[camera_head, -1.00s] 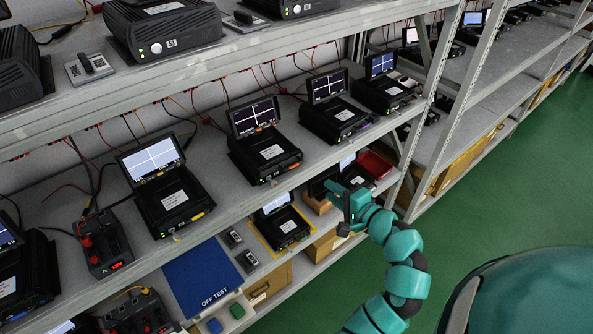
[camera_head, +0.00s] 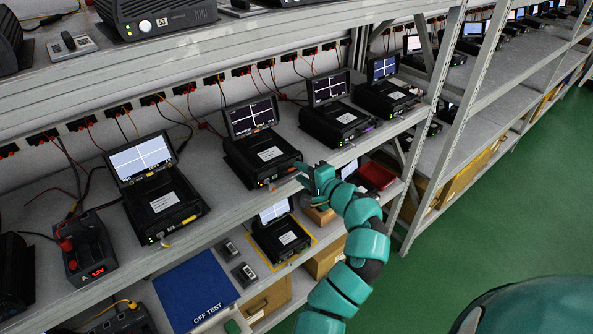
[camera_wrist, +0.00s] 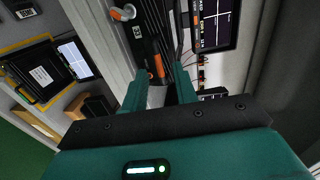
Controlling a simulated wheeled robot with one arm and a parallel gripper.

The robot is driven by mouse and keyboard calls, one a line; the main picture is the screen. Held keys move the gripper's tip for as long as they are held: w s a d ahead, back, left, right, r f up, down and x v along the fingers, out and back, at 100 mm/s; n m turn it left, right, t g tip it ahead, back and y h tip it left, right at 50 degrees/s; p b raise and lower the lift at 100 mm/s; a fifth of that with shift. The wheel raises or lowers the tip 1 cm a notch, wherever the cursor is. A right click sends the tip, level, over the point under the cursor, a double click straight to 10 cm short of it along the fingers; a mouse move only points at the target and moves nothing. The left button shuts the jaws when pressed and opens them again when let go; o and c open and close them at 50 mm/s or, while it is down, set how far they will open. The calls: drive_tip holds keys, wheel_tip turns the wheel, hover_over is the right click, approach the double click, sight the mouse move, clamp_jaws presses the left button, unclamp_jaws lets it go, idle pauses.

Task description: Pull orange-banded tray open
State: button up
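The black unit with an orange mark (camera_head: 262,155) sits on the middle shelf with its screen lid raised. In the wrist view its black front (camera_wrist: 146,35) carries a small tab with an orange band (camera_wrist: 158,70). My gripper (camera_head: 304,174) is at the unit's front right edge, just off the shelf lip. In the wrist view my gripper (camera_wrist: 158,88) is open. Its two fingers stand on either side of the orange-banded tab, with a visible gap. I cannot tell whether either finger touches it.
Similar units stand left (camera_head: 165,200) and right (camera_head: 340,122) on the same shelf. Below are a yellow-outlined unit (camera_head: 282,238), a blue OFF TEST mat (camera_head: 195,290) and a red bin (camera_head: 377,175). A rack post (camera_head: 432,150) rises right of my arm. The green floor is clear.

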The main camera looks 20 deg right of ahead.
drive_tip(key=shift+p+x, duration=0.4)
drive_tip(key=shift+x, duration=1.1)
drive_tip(key=shift+f, duration=0.1)
clamp_jaws()
